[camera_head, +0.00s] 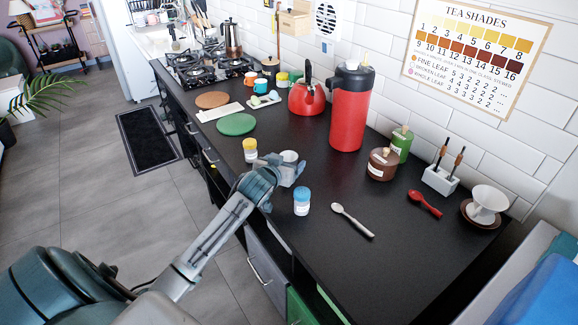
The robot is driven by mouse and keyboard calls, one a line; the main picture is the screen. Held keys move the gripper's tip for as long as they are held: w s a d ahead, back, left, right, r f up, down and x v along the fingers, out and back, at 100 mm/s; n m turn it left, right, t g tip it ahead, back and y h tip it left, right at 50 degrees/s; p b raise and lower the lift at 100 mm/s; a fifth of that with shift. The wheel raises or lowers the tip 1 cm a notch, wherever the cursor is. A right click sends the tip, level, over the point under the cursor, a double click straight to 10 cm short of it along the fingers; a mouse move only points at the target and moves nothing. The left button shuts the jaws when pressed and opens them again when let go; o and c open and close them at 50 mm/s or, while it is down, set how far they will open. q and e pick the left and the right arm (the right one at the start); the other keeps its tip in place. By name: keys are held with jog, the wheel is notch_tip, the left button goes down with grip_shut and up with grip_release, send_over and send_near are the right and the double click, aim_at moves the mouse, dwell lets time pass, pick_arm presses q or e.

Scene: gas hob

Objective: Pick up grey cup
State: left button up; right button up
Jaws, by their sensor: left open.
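A small light grey cup (289,156) stands on the black counter (340,270) near its front edge, between a yellow-lidded jar (250,150) and a blue-lidded jar (302,201). My left gripper (289,166) is open and low over the counter at the cup. Its fingers hide the lower part of the cup. I cannot tell whether they touch it. My right gripper is not in view.
A red kettle (308,97) and a tall red flask (351,108) stand behind the cup. A green round mat (236,124) lies to the left. A grey spoon (352,220), red spoon (425,204) and brown pot (382,164) are to the right. The front right counter is clear.

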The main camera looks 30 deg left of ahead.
aim_at(292, 154)
pick_arm(q)
jog(key=x, duration=0.2)
jog(key=p+x, duration=0.1)
jog(key=x, duration=0.1)
jog(key=shift+a+r, duration=0.2)
jog(key=shift+w+a+f, duration=0.1)
jog(key=shift+w+f, duration=0.2)
jog(key=shift+w, duration=0.3)
jog(key=c, duration=1.1)
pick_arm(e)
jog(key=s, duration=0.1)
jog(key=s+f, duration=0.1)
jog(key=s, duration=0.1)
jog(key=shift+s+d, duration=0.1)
